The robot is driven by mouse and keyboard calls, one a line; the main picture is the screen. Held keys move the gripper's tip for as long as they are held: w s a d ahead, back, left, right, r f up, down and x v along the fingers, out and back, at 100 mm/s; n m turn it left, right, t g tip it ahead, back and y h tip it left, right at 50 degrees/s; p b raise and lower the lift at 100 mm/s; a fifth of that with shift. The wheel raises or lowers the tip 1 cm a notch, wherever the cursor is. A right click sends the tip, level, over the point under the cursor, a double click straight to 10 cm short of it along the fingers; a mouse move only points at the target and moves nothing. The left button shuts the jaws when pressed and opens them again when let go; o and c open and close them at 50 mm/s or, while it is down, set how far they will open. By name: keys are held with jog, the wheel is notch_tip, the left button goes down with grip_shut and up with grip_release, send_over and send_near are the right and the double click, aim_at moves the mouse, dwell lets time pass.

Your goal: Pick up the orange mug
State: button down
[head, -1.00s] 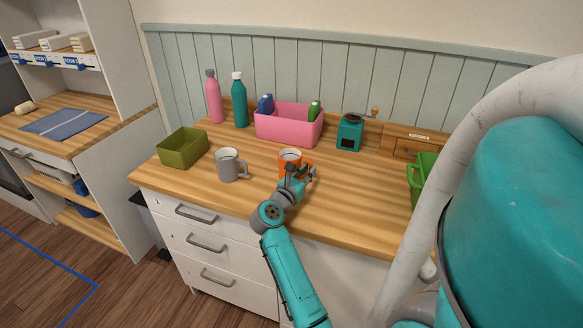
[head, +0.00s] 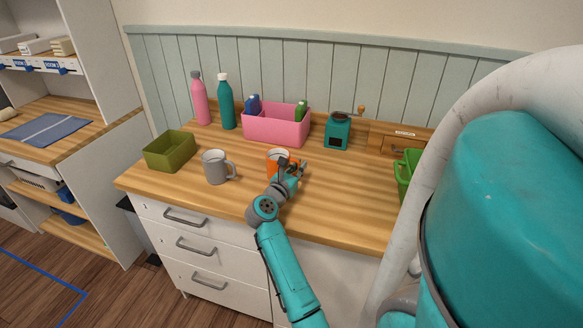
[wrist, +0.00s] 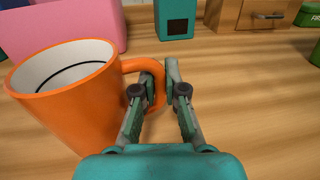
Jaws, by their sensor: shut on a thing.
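The orange mug (head: 272,162) is upright at the middle of the wooden counter, partly hidden behind my gripper (head: 290,172) in the head view. In the wrist view the mug (wrist: 82,98) fills the left side, with its white inside and a dark ring showing. Its handle points right, toward my gripper (wrist: 161,78). The fingers are closed on the handle, one on each side of it. I cannot tell whether the mug's base touches the counter.
A grey mug (head: 215,168) and a green bin (head: 170,153) stand to the left. Behind are a pink bin (head: 275,128) with bottles, a teal grinder (head: 337,132) and a wooden drawer box (head: 395,140). A green basket (head: 403,175) is at right. The front counter is clear.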

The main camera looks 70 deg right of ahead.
jog(key=shift+r, duration=0.15)
jog(key=shift+r, duration=4.8)
jog(key=shift+r, duration=0.1)
jog(key=shift+w, duration=0.1)
